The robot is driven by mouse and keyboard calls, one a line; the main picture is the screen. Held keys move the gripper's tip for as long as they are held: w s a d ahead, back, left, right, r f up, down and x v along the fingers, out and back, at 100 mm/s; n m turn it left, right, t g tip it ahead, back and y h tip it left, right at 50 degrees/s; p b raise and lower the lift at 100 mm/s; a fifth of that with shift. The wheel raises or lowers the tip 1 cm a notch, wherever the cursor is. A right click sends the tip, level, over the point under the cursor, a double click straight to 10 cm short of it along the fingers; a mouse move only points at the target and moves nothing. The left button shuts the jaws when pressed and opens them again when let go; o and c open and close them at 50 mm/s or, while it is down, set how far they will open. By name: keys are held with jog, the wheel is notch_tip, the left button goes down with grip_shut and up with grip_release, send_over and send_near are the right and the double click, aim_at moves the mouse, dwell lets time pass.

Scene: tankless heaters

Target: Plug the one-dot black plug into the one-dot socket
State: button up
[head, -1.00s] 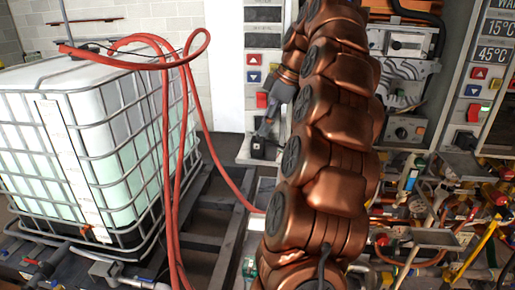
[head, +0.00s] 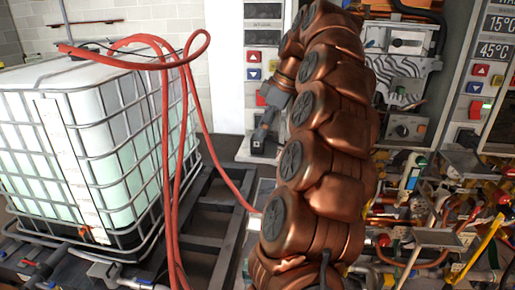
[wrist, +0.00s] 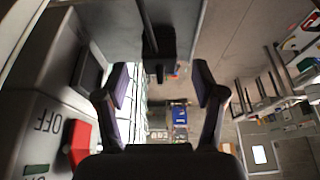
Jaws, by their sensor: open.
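My gripper (wrist: 160,92) is open and empty in the wrist view, one finger at each side. A black plug-like block (wrist: 158,45) with a dark cord or stem lies beyond the fingertips, near the middle of the gap. I cannot see any dots on it. In the head view my gripper (head: 262,138) points down at a grey ledge below the left heater panel, over a small dark object there that it largely covers. No one-dot socket can be made out in either view.
The left heater panel (head: 264,40) has red and blue buttons. In the wrist view a grey panel with OFF lettering and a red switch (wrist: 78,142) is close on the left. A caged white tank (head: 100,130) and red hoses (head: 172,150) stand left. Cluttered pipes and tools fill the right.

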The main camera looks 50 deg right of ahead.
aim_at(258, 144)
jog(key=shift+w+a+f+p, duration=0.2)
jog(key=shift+f+p, duration=0.3)
jog(key=shift+p, duration=0.1)
jog(key=shift+p+x, duration=0.4)
jog(key=shift+x, duration=0.85)
jog(key=shift+d, duration=0.1)
jog(key=c, duration=1.2)
